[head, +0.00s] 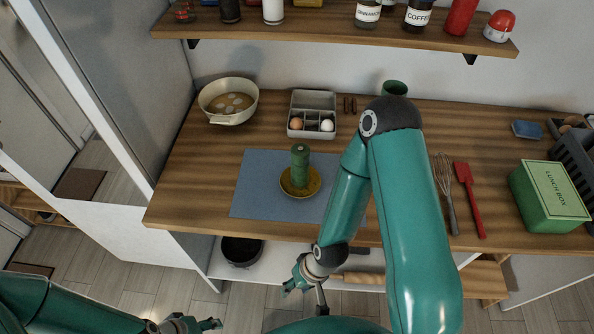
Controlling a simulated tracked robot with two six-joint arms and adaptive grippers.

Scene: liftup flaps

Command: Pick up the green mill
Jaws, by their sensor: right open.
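The green mill (300,166) stands upright on a round yellow-brown dish (287,187). The dish lies on a blue-grey mat (247,196) on the wooden counter. My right gripper (294,288) is open and empty, below the counter's front edge in the picture and apart from the mill. My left gripper (212,325) is low at the bottom edge, far from the mill; its fingers are small and partly cut off, so I cannot tell whether they are open. My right arm covers the mat's right part.
An egg box (313,101) and a pot (229,102) stand behind the mat. A whisk (445,187), a red spatula (466,192) and a green lunch box (549,196) lie to the right. A shelf (330,27) with jars hangs above.

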